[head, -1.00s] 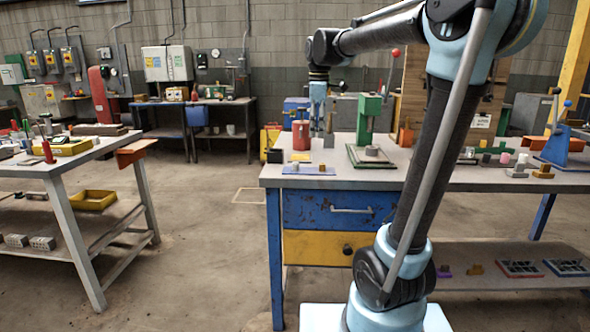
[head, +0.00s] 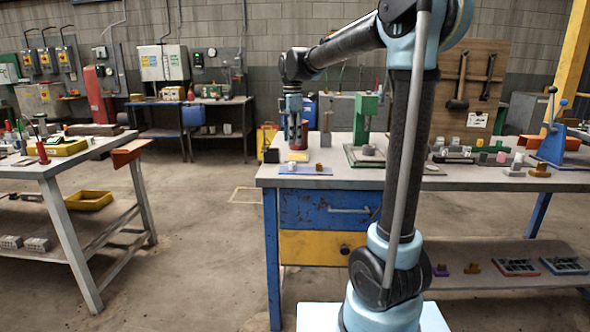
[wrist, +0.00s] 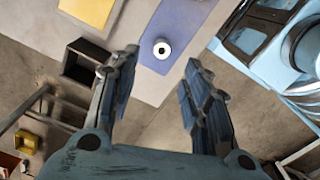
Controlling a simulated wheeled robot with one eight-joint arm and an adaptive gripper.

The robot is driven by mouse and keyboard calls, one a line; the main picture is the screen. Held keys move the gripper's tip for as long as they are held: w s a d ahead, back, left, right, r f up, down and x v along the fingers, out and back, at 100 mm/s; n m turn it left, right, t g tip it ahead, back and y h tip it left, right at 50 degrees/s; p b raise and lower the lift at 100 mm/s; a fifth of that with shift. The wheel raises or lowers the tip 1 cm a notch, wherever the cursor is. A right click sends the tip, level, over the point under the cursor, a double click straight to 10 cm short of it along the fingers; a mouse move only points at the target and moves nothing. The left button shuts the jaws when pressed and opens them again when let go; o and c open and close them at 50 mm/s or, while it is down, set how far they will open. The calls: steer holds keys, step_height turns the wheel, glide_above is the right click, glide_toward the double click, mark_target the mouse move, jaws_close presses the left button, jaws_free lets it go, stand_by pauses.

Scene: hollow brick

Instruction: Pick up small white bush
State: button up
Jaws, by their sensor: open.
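The small white bush (wrist: 162,49) is a white ring with a dark hole, lying on a blue mat (wrist: 180,22) in the wrist view. In the head view the bush (head: 292,166) is a tiny white piece on the same mat (head: 312,172), near the workbench's front left corner. My gripper (wrist: 162,58) is open and empty, with its two fingers on either side of the bush in the picture. In the head view my gripper hangs above the bench, over the mat area; its fingertips are hard to make out there. The exact height above the bush cannot be told.
A small brass piece (head: 319,167) is on the mat, right of the bush. A red cylinder (head: 301,154) stands just behind, partly hidden by my gripper. A black open box (wrist: 84,63) is to the left. A green press (head: 364,130) stands to the right.

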mark_target(292, 170)
steer(key=shift+s+a+f, duration=0.1)
steer(key=shift+f, duration=2.3)
steer(key=shift+s+a+f, duration=0.1)
steer(key=shift+f, duration=2.25)
steer(key=c, duration=0.9)
